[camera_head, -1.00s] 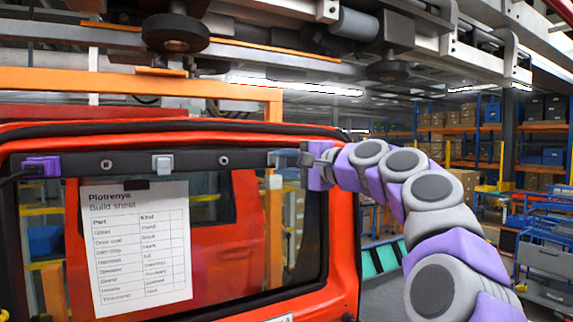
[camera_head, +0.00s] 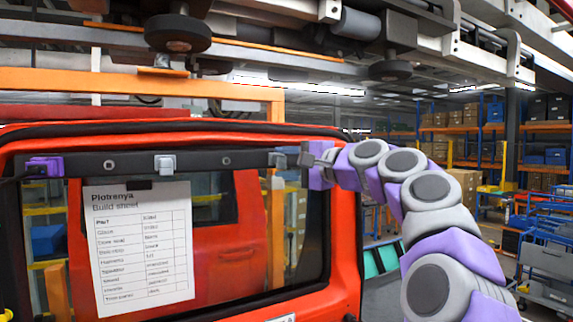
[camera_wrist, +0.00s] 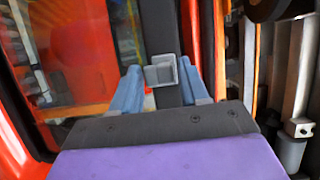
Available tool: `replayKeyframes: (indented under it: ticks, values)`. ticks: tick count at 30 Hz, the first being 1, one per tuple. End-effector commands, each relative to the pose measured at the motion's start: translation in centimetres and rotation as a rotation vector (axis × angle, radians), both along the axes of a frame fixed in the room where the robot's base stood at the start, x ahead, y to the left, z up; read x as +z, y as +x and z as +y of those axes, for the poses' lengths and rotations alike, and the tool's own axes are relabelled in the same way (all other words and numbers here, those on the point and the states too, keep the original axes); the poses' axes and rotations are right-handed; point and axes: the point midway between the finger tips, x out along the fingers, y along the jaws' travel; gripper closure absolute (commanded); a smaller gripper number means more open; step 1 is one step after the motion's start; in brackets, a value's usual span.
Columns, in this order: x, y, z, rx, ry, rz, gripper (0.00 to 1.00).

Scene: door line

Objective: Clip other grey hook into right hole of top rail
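The dark top rail (camera_head: 200,162) runs across the head view along the top of the red door's opening. One grey hook (camera_head: 165,164) sits near its middle, between two round holes. The other grey hook (camera_head: 277,159) is at the right end of the rail and covers whatever hole is there. My gripper (camera_head: 306,158) is just right of that hook. In the wrist view, the blue-grey fingers are apart, with the grey hook (camera_wrist: 161,73) against the dark rail between their tips. The fingers look open, with a small gap to the hook; contact is hard to judge.
A purple clip (camera_head: 45,167) with a cable is at the rail's left end. A white build sheet (camera_head: 141,245) hangs below the rail. An orange frame (camera_head: 140,82) stands behind the door, and overhead machinery with black wheels (camera_head: 178,34) hangs above.

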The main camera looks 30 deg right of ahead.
Motion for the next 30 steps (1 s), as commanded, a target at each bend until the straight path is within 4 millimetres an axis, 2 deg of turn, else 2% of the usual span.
replayKeyframes:
  ticks: [1,5,12,16,20,30]
  values:
    - [0.0,0.0,0.0,0.000,0.000,0.000,0.50]
    - [-0.1,0.1,0.0,0.000,0.000,0.001,0.39]
    - [0.0,0.0,0.0,0.000,0.000,0.001,0.39]
    - [-0.1,-0.7,-0.4,-0.001,0.001,-0.001,0.39]
    - [-0.1,-2.6,-1.3,-0.003,0.002,-0.002,0.39]
    - [-0.3,-9.3,-4.5,-0.002,0.002,0.000,0.39]
